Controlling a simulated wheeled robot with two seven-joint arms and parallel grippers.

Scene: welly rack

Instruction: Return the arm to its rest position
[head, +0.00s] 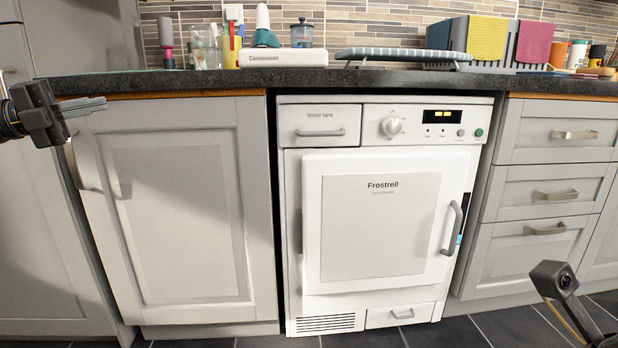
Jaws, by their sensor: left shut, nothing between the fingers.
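My left gripper (84,106) is at the left edge of the head view, in front of the grey cabinet and a little below the worktop edge. Its fingers point right and are shut with nothing between them. Part of my right arm (556,284) shows at the lower right, in front of the drawers and floor. I cannot make out its fingers or whether they are open or shut.
A white Frostrell dryer (440,272) stands under the dark worktop (300,84), its door appearing closed. A grey cabinet door (180,215) is left of it and drawers (555,197) are right. An ironing board (403,54) and a grey rack (460,35) with cloths stand on top.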

